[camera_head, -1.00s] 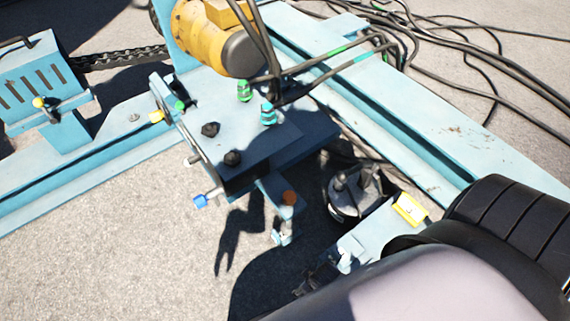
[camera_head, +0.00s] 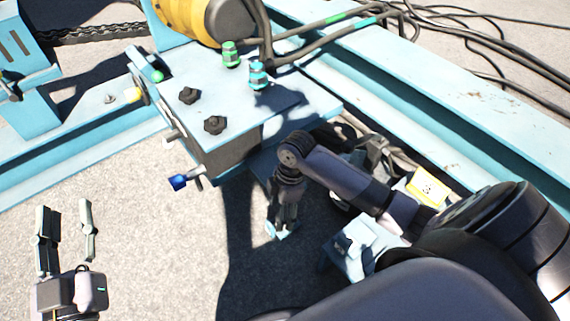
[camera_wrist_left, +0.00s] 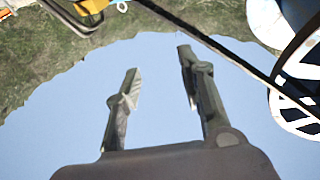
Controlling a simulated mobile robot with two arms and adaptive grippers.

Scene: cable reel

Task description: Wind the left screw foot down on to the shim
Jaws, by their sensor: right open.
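The left screw foot hangs below the front corner of the blue machine frame (camera_head: 315,115). My right gripper (camera_head: 283,222) points down there and hides its orange head and most of its stem. The right gripper is open, with its fingers around or beside the screw; I cannot tell which. A small pale blue piece (camera_head: 281,233) shows at the fingertips near the ground; I cannot tell whether it is the foot's pad or the shim. My left gripper (camera_head: 64,207) is open and empty at the lower left. The left wrist view shows its fingers (camera_wrist_left: 157,64) apart with nothing between them.
A blue-handled valve (camera_head: 180,182) sticks out from the frame's front, left of my right gripper. A pale blue block (camera_head: 352,258) and a yellow tag (camera_head: 428,188) lie close to my right forearm. Black cables (camera_head: 480,40) run behind. The ground at lower left is open.

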